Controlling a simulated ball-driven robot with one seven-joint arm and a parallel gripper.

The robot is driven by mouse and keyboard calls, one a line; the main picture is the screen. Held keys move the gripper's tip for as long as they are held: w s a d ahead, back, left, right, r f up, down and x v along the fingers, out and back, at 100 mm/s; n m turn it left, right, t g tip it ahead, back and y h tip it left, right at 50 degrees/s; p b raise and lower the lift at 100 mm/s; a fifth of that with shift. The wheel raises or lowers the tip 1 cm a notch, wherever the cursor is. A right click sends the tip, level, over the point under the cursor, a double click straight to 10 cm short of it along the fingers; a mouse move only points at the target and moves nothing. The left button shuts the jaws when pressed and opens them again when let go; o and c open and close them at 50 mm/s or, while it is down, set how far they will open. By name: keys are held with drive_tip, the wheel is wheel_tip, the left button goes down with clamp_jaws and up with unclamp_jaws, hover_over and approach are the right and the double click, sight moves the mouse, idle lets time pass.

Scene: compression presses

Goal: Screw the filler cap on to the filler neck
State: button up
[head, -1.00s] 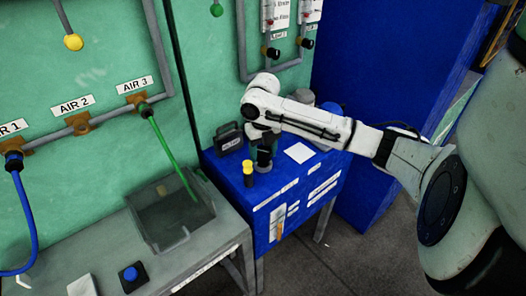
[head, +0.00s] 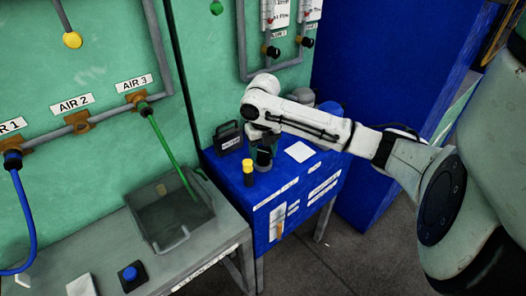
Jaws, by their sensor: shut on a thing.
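My gripper (head: 264,158) points down over the top of the blue cabinet (head: 262,199), at its left part. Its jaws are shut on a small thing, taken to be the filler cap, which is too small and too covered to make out. The filler neck is not clearly seen; the gripper and wrist hide the spot below them. A short upright post with a yellow top and a black band (head: 248,172) stands on the cabinet just left of and in front of the gripper, apart from it.
A black jug-like can (head: 228,138) stands behind and left of the gripper. A white sheet (head: 299,151) lies to its right. Grey and blue round things (head: 330,108) stand behind my arm. A grey bench with a sunken tray (head: 168,243) and a green hose (head: 172,152) lie left.

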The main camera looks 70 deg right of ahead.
sight(263, 151)
drive_tip(key=shift+f+b, duration=0.4)
drive_tip(key=shift+f, duration=0.25)
drive_tip(key=o, duration=1.1)
wheel_tip(263, 151, up, 11)
drive_tip(key=shift+f+b, duration=0.1)
drive_tip(key=shift+b, duration=0.3)
